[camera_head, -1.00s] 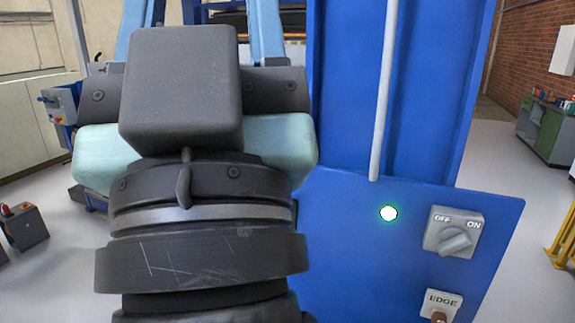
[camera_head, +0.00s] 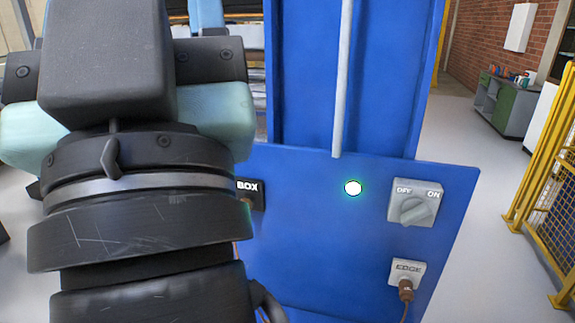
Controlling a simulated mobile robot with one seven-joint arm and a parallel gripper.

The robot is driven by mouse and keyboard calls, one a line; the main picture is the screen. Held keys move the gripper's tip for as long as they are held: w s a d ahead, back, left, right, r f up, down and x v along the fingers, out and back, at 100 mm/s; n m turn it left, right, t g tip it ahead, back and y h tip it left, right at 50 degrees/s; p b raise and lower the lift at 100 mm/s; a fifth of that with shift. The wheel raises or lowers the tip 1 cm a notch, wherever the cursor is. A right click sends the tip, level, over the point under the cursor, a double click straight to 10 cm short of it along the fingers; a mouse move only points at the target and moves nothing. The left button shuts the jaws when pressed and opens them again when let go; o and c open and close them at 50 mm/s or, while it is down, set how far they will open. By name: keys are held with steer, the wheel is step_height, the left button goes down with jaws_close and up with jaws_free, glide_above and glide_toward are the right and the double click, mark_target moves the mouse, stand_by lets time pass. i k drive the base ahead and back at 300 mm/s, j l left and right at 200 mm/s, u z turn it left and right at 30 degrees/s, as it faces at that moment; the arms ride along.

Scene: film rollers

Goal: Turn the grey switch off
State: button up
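The grey switch (camera_head: 415,204) is a square box on the right part of a blue panel, marked OFF at upper left and ON at upper right. Its round knob has a raised grip that looks slanted up toward the ON side. A round light (camera_head: 353,188) left of the switch glows white with a green rim. My dark arm fills the left of the view, apart from the switch in the picture. My gripper's fingers do not show.
A yellow fence (camera_head: 555,180) stands at right. Grey floor between panel and fence is clear.

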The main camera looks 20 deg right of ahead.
mark_target(414, 210)
steer(key=l+z, duration=0.1)
steer(key=z, duration=0.95)
